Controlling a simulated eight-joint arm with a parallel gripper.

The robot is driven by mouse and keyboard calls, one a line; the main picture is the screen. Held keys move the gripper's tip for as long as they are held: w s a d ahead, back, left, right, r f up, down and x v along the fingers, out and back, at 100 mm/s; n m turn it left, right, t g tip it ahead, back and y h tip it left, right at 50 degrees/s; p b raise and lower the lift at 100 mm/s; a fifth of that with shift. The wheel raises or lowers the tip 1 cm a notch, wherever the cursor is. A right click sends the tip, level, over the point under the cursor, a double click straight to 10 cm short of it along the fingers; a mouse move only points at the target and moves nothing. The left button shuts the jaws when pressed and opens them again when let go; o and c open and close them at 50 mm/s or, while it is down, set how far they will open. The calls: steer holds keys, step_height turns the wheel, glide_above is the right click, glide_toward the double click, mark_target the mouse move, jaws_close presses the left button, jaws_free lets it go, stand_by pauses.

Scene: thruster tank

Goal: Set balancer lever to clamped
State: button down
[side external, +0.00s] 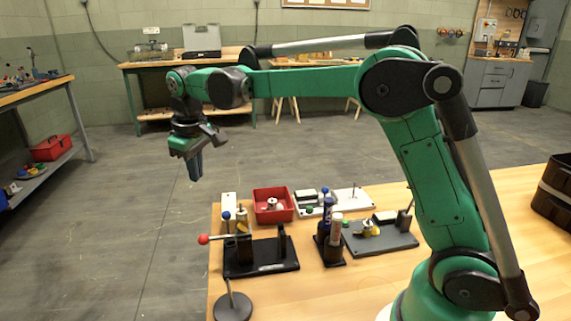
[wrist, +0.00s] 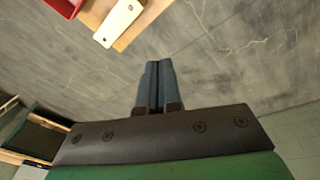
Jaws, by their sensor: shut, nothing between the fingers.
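My gripper (side external: 195,168) is shut and empty, high at the left in the side view, out beyond the table's left edge over the floor. In the wrist view its two dark fingers (wrist: 152,88) lie together. Below and to its right, a black-based fixture (side external: 262,259) stands on the table. A lever with a red ball knob (side external: 204,239) sticks out from it to the left, roughly level, past the table edge. I take this for the balancer lever, but no label can be read. The gripper is well apart from it. The lever is not visible in the wrist view.
A red tray (side external: 273,217), a blue-topped holder (side external: 328,238), a grey plate with parts (side external: 385,240) and a dark round base with a thin rod (side external: 233,306) crowd the wooden table. A white piece (wrist: 118,23) shows near the table edge in the wrist view. Open floor lies left.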

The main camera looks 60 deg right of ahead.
mark_target(228, 227)
steer(key=f, duration=0.3)
steer(key=d+f, duration=0.1)
steer(key=f, duration=0.5)
steer(key=shift+s+d, duration=0.15)
steer(key=shift+s, duration=0.05)
steer(key=shift+s+d+r, duration=0.15)
steer(key=shift+s, duration=0.8)
steer(key=shift+s+d+r+t+y, duration=0.1)
steer(key=shift+s+d+t+y, duration=0.3)
steer(key=shift+t+y, duration=0.15)
steer(key=shift+s+d+t+y, duration=0.55)
steer(key=shift+t+y, duration=0.1)
steer(key=shift+t, duration=0.1)
steer(key=shift+s+d+f+m+t+y, duration=0.2)
steer(key=shift+s+d+t+y, duration=0.25)
steer(key=shift+t+y, duration=0.15)
steer(key=shift+s+d+f+m+t+y, duration=0.1)
steer(key=shift+s+d+m+t+y, duration=0.1)
steer(key=shift+s+d+t+y, duration=0.3)
steer(key=shift+s+d+f, duration=0.7)
steer(key=shift+f, duration=0.05)
steer(key=shift+w+a, duration=0.1)
